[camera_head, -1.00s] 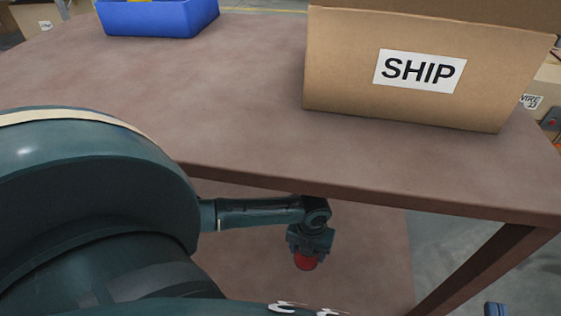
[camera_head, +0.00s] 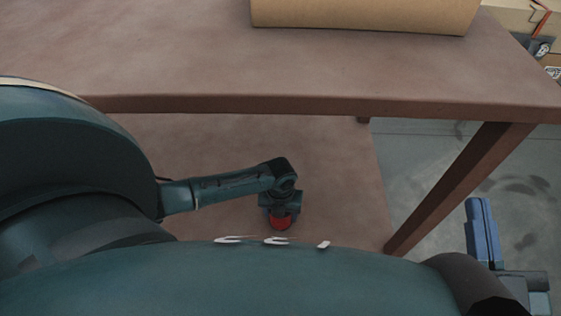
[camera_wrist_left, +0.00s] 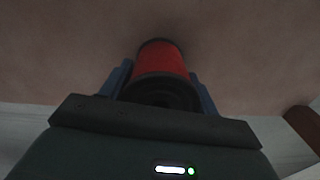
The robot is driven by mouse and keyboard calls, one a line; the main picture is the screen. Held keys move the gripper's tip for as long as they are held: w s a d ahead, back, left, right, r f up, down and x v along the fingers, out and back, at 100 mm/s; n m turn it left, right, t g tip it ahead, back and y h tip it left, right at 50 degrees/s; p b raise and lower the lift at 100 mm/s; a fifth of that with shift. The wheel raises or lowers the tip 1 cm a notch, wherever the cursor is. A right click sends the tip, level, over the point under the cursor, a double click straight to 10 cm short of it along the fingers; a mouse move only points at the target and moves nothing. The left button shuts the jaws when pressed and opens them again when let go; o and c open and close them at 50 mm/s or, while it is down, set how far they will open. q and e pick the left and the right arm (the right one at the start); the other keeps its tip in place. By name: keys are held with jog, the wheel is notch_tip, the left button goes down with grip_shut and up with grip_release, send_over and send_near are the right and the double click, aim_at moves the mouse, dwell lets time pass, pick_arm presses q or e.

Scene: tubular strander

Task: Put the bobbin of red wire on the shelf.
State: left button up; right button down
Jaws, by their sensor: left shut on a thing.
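The bobbin of red wire (camera_head: 280,222) is in my left gripper (camera_head: 279,210), over the brown lower shelf (camera_head: 335,160) under the table. In the left wrist view the bobbin (camera_wrist_left: 161,62) shows red wire between dark flanges, with the blue fingers of the left gripper (camera_wrist_left: 160,90) on both sides of it. The shelf surface (camera_wrist_left: 60,50) lies beyond the bobbin; whether they touch I cannot tell. My right gripper (camera_head: 481,232) is at the lower right, over the floor; its blue fingers appear close together, but its opening is unclear.
The brown tabletop (camera_head: 180,65) is above the shelf, with a cardboard box (camera_head: 365,12) at its back. A slanting table leg (camera_head: 455,190) stands at the right end of the shelf. Grey floor (camera_head: 420,155) is beyond it.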

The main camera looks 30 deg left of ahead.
pick_arm(q)
jog(key=shift+f, duration=0.15)
jog(key=o, duration=1.2)
notch_tip(320, 180, up, 3)
jog(key=shift+f+p, duration=0.1)
jog(key=shift+p, duration=0.65)
notch_tip(320, 180, up, 10)
jog(key=p, duration=0.4)
jog(key=shift+f, duration=0.2)
pick_arm(e)
jog(key=shift+s+d+f+g+h, duration=0.35)
jog(key=shift+f+g+h, duration=0.2)
jog(key=shift+h, duration=0.35)
pick_arm(q)
jog(key=shift+s, duration=0.1)
